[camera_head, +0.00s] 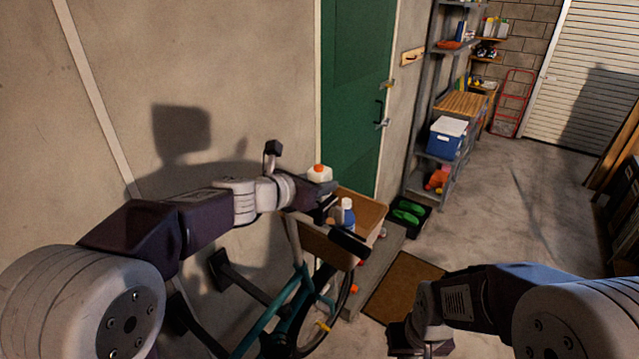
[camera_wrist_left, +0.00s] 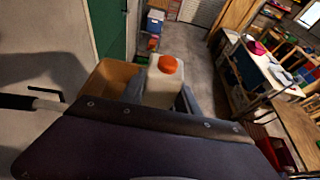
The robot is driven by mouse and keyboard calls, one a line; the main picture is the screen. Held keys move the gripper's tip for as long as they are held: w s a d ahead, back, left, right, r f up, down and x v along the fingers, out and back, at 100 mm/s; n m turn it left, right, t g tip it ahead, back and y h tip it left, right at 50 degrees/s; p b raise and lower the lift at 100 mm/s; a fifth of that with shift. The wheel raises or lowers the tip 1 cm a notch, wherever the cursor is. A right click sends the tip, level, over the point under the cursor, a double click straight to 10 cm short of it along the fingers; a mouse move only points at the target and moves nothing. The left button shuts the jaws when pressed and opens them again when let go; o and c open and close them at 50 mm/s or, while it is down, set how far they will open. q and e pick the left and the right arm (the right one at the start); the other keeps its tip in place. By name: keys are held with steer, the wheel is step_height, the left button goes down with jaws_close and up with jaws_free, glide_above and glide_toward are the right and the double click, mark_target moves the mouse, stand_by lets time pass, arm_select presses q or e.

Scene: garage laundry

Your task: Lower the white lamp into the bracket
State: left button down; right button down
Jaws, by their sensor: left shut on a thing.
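My left gripper (camera_head: 318,192) is shut on a white container with an orange cap (camera_head: 319,174), held upright beside the bicycle's basket (camera_head: 368,209). In the left wrist view this white container (camera_wrist_left: 162,80) fills the space between the two dark fingers. It looks more like a bottle than a lamp; I see no clear lamp. I cannot make out a bracket, and the container's lower part is hidden by the fingers. My right gripper (camera_head: 405,340) is low at the bottom edge, and its fingers do not show clearly.
A teal bicycle (camera_head: 262,332) stands by the wall under my left arm. A white and blue bottle (camera_head: 347,214) shows at the basket. A black tray (camera_head: 409,217) with green shoes, a brown mat (camera_head: 401,284) and a metal shelf (camera_head: 424,105) lie beyond.

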arm_select(q)
steer(key=c, duration=0.8)
jaws_free()
steer(key=v, duration=0.9)
steer(key=shift+s, duration=0.1)
